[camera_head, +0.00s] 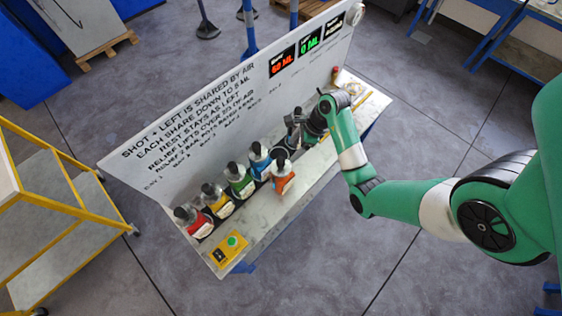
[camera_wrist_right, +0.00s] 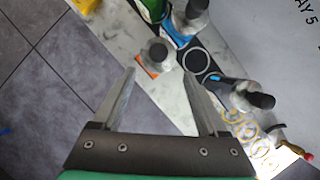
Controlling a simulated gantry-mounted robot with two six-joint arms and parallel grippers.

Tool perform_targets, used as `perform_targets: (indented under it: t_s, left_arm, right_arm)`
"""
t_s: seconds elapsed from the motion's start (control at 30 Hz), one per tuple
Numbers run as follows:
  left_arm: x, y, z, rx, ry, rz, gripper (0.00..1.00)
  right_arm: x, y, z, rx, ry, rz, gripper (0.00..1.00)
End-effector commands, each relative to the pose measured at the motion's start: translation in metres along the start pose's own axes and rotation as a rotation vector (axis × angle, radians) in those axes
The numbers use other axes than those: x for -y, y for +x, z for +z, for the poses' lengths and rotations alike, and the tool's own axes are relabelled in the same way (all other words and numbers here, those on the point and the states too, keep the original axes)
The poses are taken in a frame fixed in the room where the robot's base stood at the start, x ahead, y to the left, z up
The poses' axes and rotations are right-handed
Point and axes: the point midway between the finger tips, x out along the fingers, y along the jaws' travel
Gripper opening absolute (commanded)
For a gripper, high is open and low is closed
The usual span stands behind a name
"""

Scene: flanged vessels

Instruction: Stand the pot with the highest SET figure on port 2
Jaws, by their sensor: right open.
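My right gripper (camera_wrist_right: 159,74) is open and empty; it also shows in the head view (camera_head: 294,136) above the bench. In the right wrist view an orange-labelled pot (camera_wrist_right: 157,56) with a grey cap lies just beyond the gap between the fingertips; it stands forward of the row in the head view (camera_head: 284,184). The row holds a red pot (camera_head: 192,219), yellow pot (camera_head: 217,201), green pot (camera_head: 241,184) and blue pot (camera_head: 260,162). A dark-capped pot (camera_wrist_right: 252,98) is right of the right finger. SET figures and port numbers are unreadable. My left gripper is out of view.
A lettered white panel (camera_head: 250,95) stands behind the row, with red and green displays. An empty ring (camera_wrist_right: 196,61) lies in the dark strip. Yellow rings (camera_wrist_right: 262,140) mark the bench's far end.

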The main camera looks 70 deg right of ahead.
Motion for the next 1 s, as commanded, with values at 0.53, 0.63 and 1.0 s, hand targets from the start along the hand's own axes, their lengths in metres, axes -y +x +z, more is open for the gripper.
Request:
perform_targets:
  t_s: [0.53,0.63,1.0]
  left_arm:
    - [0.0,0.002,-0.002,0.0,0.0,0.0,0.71]
    - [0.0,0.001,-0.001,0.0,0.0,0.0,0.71]
    - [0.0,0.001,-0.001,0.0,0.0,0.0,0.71]
  right_arm:
    - [-0.003,0.063,0.002,-0.002,-0.003,0.005,0.76]
    - [-0.004,0.082,0.003,-0.002,-0.002,0.004,0.76]
    - [-0.003,0.097,0.004,0.0,-0.002,0.0,0.72]
